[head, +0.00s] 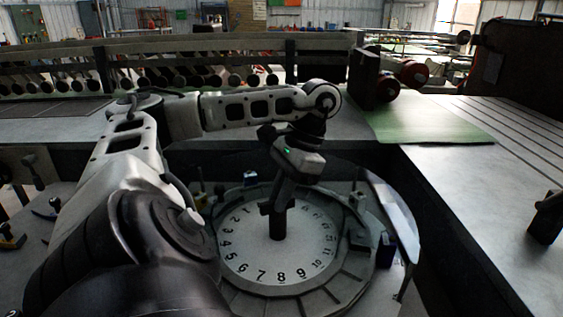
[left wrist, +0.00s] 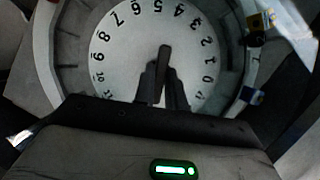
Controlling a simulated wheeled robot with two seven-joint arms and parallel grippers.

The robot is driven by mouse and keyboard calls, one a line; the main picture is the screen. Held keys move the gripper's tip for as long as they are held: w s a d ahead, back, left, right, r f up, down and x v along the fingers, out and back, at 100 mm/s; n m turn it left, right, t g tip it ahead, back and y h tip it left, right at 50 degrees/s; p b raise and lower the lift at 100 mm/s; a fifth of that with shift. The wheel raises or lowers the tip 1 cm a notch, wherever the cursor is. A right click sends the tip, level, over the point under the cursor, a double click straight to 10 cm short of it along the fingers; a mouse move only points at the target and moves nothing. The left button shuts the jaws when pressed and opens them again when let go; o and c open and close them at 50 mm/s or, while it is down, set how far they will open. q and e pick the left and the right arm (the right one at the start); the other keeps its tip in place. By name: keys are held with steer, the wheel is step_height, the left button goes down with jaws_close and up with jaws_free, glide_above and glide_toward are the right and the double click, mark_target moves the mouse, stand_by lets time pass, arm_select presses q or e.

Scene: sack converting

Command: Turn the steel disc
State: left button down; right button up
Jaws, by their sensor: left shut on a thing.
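The round steel disc (head: 252,247) lies flat in the middle of the head view, with a pale face and dark numbers around its edge. A dark upright post (head: 277,228) stands at its centre. My left gripper (head: 277,206) comes down from above and is shut on the upper part of this post. The left wrist view shows the two fingers (left wrist: 162,88) on either side of the post (left wrist: 164,58), with the numbered disc (left wrist: 128,48) behind. The gripper hides some numbers on the far side. My right gripper is not in view.
A segmented grey ring (head: 321,296) surrounds the disc, with small dark blocks (head: 386,250) on it. A curved pale metal plate (head: 392,205) stands at its right. A slotted table (head: 520,140) lies to the right, and a green mat (head: 430,122) lies behind. Several rollers line the back.

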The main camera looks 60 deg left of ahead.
arm_select(q)
steer(key=shift+r+m, duration=0.15)
steer(key=shift+m, duration=0.55)
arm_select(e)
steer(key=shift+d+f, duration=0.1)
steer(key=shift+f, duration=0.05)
arm_select(q)
steer(key=shift+w, duration=0.1)
